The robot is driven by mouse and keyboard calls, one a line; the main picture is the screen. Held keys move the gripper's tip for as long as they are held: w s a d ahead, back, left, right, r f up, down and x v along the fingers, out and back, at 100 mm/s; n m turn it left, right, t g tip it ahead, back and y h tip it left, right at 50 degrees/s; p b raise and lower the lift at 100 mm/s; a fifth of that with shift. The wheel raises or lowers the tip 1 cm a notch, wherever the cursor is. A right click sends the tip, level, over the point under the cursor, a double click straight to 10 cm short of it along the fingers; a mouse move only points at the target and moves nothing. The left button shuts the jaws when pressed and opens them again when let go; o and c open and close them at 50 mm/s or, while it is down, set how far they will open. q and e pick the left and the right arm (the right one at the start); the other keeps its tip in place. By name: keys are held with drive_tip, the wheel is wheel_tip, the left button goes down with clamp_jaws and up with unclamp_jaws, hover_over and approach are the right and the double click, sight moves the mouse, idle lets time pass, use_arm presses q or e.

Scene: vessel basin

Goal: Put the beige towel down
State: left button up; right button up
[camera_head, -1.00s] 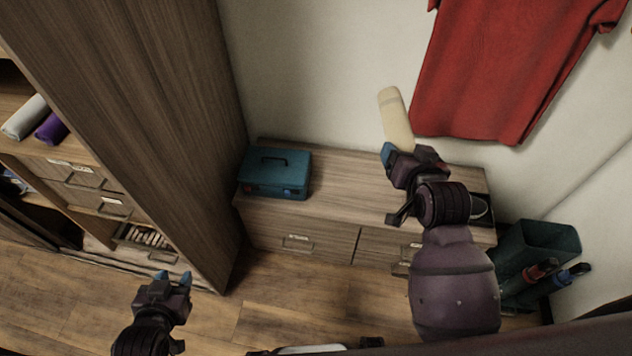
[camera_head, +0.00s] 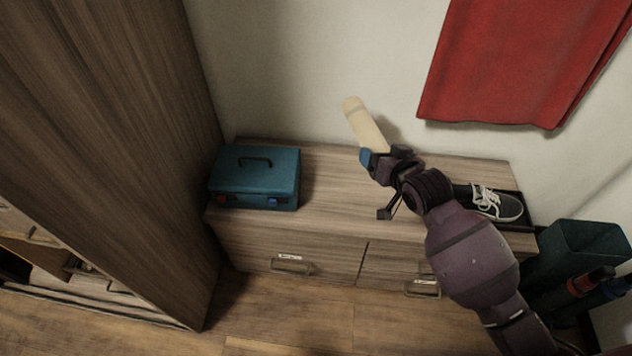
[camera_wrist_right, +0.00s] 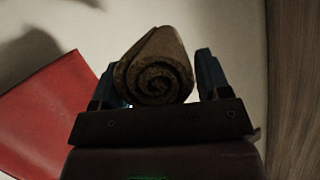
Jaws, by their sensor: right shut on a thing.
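The beige towel (camera_head: 365,124) is a rolled cylinder in the head view, tilted up and to the left above the low wooden cabinet (camera_head: 335,190). My right gripper (camera_head: 374,158) is shut on its lower end. In the right wrist view, the spiral end of the towel (camera_wrist_right: 158,80) sits between the blue fingertips of the right gripper (camera_wrist_right: 160,78). The towel appears held above the cabinet top, in front of the wall. My left gripper is not in view.
A teal toolbox (camera_head: 255,178) stands on the cabinet's left part. A dark shoe with white laces (camera_head: 493,203) sits at its right end. A tall wooden wardrobe (camera_head: 110,140) stands left.

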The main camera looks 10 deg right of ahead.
drive_tip(key=b, duration=0.2)
hover_over(366, 216)
wheel_tip(366, 216, down, 5)
drive_tip(key=shift+a+r, duration=0.1)
drive_tip(key=shift+r, duration=0.1)
wheel_tip(366, 216, down, 15)
drive_tip(key=b, duration=0.5)
drive_tip(key=shift+r, duration=0.2)
drive_tip(key=shift+f, duration=0.45)
wheel_tip(366, 216, down, 4)
drive_tip(key=shift+r+b, duration=0.1)
drive_tip(key=shift+b, duration=1)
drive_tip(key=shift+f, duration=0.25)
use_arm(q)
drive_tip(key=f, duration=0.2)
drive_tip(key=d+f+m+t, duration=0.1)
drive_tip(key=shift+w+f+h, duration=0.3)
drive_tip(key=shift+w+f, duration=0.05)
use_arm(e)
drive_tip(key=shift+r, duration=0.15)
